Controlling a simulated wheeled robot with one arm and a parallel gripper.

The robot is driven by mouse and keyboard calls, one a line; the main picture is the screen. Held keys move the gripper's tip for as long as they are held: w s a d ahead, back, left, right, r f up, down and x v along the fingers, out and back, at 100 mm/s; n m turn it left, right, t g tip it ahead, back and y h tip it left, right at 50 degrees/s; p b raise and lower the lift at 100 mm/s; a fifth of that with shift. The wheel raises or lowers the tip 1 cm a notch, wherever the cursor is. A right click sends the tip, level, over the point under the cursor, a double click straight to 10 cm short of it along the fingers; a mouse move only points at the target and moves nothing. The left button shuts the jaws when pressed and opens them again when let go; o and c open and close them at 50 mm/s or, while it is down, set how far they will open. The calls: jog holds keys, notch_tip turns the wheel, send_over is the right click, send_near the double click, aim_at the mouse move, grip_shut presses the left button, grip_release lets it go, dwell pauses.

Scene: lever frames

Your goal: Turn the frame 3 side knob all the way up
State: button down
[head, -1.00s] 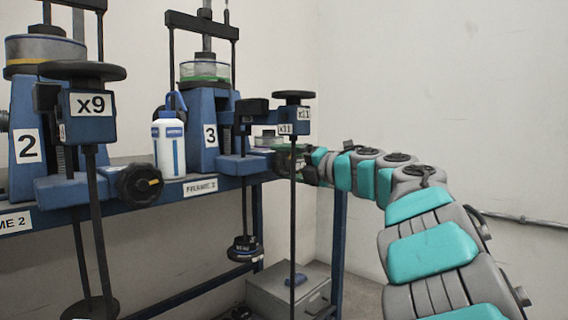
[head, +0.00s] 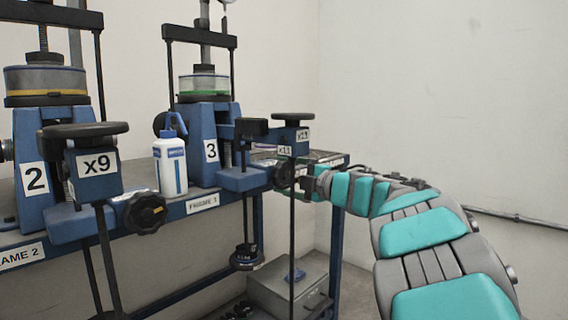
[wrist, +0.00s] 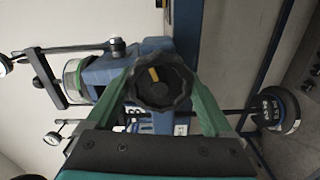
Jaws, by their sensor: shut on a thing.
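The frame 3 side knob (wrist: 160,84) is a black lobed knob with a yellow mark, seen face-on in the wrist view. The mark points up and slightly left there. My gripper (wrist: 163,92) has its green fingers on both sides of the knob, shut on it. In the head view my gripper (head: 306,184) reaches from the right to the side of frame 3 (head: 210,150). The knob (head: 284,176) is dark there and partly hidden behind the rod and my gripper.
A white bottle (head: 171,168) stands on the bench left of frame 3. Frame 2 (head: 36,180) with its own side knob (head: 145,212) is further left. A thin vertical rod (head: 292,235) hangs in front of my gripper. A grey box (head: 288,285) is below.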

jog(key=shift+a+r+m+p, duration=0.1)
jog(key=shift+r+m+p, duration=0.25)
jog(key=shift+p, duration=0.5)
grip_release()
jog(key=shift+a+f+b, duration=0.1)
jog(key=shift+f+b, duration=0.2)
jog(key=shift+f, duration=0.05)
jog(key=shift+v, duration=3.1)
jog(key=shift+w, duration=0.1)
